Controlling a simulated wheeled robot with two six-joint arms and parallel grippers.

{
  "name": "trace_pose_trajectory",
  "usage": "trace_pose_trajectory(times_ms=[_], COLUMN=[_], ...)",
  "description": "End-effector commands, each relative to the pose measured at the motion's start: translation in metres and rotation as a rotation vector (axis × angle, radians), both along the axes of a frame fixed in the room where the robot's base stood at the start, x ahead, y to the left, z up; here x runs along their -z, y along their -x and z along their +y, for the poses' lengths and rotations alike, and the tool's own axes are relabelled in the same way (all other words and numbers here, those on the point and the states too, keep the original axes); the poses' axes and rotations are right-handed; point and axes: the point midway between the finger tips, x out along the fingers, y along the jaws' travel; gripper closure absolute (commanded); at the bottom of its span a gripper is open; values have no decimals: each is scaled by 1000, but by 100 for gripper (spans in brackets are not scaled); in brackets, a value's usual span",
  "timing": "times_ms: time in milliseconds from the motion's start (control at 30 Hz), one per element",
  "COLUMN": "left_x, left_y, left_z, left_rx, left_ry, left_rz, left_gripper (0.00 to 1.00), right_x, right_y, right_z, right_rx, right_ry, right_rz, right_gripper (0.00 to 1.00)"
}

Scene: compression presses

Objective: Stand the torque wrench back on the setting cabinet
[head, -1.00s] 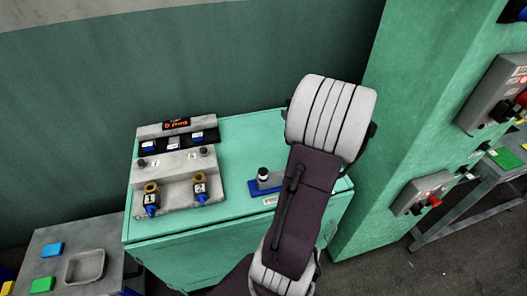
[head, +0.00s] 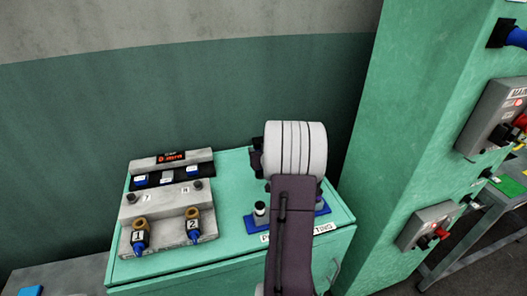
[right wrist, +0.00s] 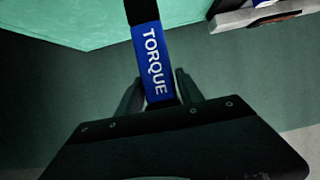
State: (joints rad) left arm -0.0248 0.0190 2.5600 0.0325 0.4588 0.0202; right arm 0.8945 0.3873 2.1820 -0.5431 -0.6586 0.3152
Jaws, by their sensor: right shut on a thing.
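In the right wrist view my right gripper (right wrist: 158,92) is shut on the torque wrench (right wrist: 152,62). Its blue part lettered TORQUE sits between the fingers, and a black part runs out of the top of the picture. In the head view my right arm hides the wrench and the fingertips. The setting cabinet (head: 232,235) is the green cabinet in the middle, and my right wrist is in front of its right half. A blue holder (head: 322,212) on its top right is partly hidden by my arm. My left gripper is not in view.
A grey block with a red display (head: 170,159) and two numbered fittings, 1 (head: 140,237) and 2 (head: 193,226), takes up the cabinet's left half. A small white-topped black post (head: 260,209) stands beside my arm. A tall green machine (head: 420,130) rises on the right.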

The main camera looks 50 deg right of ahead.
Motion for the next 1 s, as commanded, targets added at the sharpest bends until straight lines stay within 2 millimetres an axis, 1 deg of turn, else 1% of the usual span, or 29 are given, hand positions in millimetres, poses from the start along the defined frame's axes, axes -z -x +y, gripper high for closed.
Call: trace_pose_trajectory(times_ms=[167,233,467,600,633,700,1000], left_x=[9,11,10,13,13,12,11], left_y=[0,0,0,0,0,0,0], left_z=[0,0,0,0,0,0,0], left_rx=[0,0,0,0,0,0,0], left_ry=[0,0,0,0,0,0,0], left_rz=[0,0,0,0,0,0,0], left_gripper=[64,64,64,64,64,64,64], right_x=[28,35,35,39,41,40,39], right_y=[0,0,0,0,1,1,1], right_z=[0,-1,-1,-1,0,0,0], right_rx=[-1,0,1,0,0,0,0], right_ry=[-1,2,4,3,-1,-1,-1], right_rz=[-2,-3,-4,-4,2,2,2], right_gripper=[100,100,100,100,51,35,35])
